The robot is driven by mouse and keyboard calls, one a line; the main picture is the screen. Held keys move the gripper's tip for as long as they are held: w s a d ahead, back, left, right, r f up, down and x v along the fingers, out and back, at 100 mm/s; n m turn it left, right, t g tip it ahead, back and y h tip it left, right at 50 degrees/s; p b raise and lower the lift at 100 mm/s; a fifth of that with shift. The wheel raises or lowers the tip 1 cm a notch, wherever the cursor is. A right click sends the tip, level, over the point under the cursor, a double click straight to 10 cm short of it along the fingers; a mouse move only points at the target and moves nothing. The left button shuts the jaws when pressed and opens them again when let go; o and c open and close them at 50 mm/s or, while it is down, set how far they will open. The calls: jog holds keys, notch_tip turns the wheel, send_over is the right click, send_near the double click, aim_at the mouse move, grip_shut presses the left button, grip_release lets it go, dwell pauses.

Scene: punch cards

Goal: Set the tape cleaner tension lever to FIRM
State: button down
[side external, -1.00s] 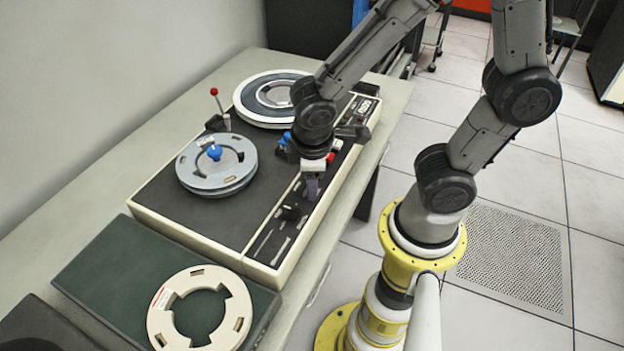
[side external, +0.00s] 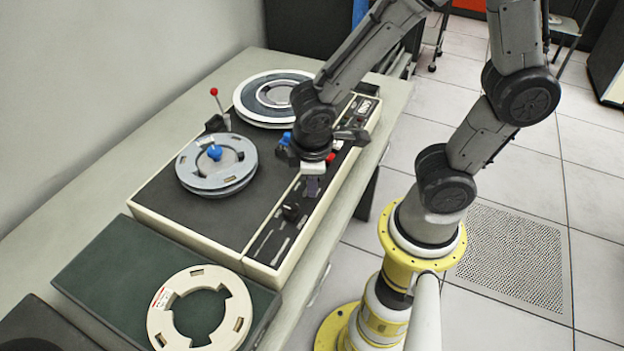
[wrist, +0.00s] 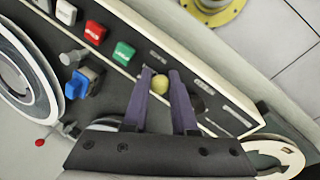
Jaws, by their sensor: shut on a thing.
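A small yellowish round knob (wrist: 160,85) sits between my two purple fingertips in the wrist view. It stands over the dark control strip of the tape deck (side external: 160,211) and seems to be the tension lever's end. My gripper (wrist: 162,76) is shut on it, one finger on each side.
A black knob (side external: 291,212) is close to my fingers. Red (wrist: 95,32) and green (wrist: 124,53) buttons line the strip. A red-tipped lever (side external: 214,92) stands behind the blue-hubbed reel (side external: 232,178). A cream ring (side external: 160,318) lies on the green box (side external: 100,268).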

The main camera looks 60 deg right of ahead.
aim_at(295, 194)
jog(key=shift+w, duration=0.15)
jog(key=g, duration=0.1)
jog(key=w+g, duration=0.1)
jog(key=g, duration=0.1)
jog(key=shift+w+r, duration=0.15)
jog(key=shift+w, duration=0.15)
jog(key=shift+w+n+g, duration=0.25)
jog(key=shift+w+g, duration=0.25)
jog(key=shift+g, duration=0.7)
jog(key=shift+w+n+g, duration=0.25)
jog(key=shift+w+g, duration=0.25)
jog(key=shift+g, duration=0.7)
jog(key=shift+w, duration=0.1)
jog(key=c, duration=0.7)
grip_release()
jog(key=v, duration=1.3)
jog(key=shift+w+a, duration=0.25)
jog(key=shift+r, duration=0.1)
